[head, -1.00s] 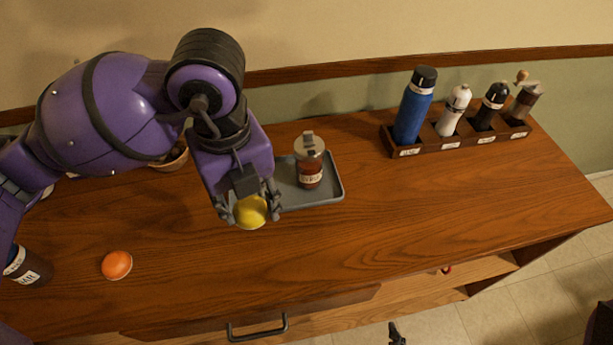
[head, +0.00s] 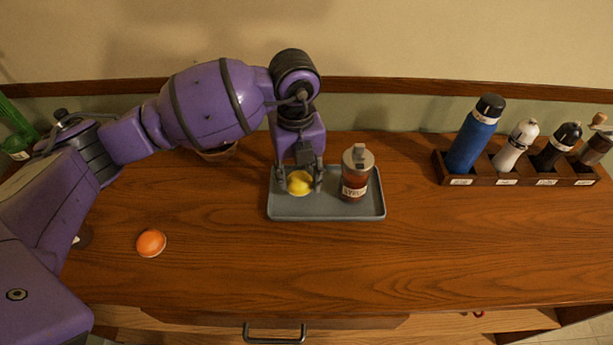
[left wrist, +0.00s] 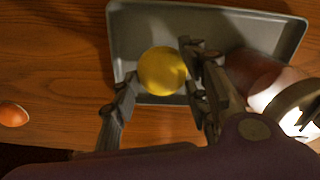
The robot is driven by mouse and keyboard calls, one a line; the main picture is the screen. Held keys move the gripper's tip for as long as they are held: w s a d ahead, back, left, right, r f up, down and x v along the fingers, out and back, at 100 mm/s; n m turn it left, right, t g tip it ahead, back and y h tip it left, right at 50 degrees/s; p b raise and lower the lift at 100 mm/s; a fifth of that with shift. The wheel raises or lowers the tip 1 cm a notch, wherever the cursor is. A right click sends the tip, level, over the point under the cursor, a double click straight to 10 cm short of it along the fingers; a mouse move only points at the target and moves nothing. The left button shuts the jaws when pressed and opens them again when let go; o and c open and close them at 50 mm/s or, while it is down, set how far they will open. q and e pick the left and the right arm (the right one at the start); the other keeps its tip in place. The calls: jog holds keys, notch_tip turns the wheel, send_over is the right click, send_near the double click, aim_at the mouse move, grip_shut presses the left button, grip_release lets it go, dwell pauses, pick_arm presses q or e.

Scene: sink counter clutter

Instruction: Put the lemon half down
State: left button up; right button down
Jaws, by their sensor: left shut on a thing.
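The yellow lemon half (head: 300,183) is between the fingers of my left gripper (head: 301,180), which is shut on it. Both are over the left part of the grey tray (head: 330,211). In the left wrist view the lemon half (left wrist: 162,71) sits against the right finger of my gripper (left wrist: 155,90), with the tray (left wrist: 122,40) behind it. I cannot tell whether the lemon half touches the tray. My right gripper is not in view.
A syrup jar (head: 355,176) stands on the tray just right of my gripper. An orange round thing (head: 151,243) lies on the counter (head: 270,265) at left. A rack (head: 520,180) with a blue bottle (head: 475,135) and several shakers and mills is at right.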

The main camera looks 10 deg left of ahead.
aim_at(298, 176)
pick_arm(q)
jog(key=shift+f, duration=1.65)
jog(key=shift+f, duration=0.2)
jog(key=o, duration=1.2)
notch_tip(298, 176, up, 12)
jog(key=shift+r, duration=0.2)
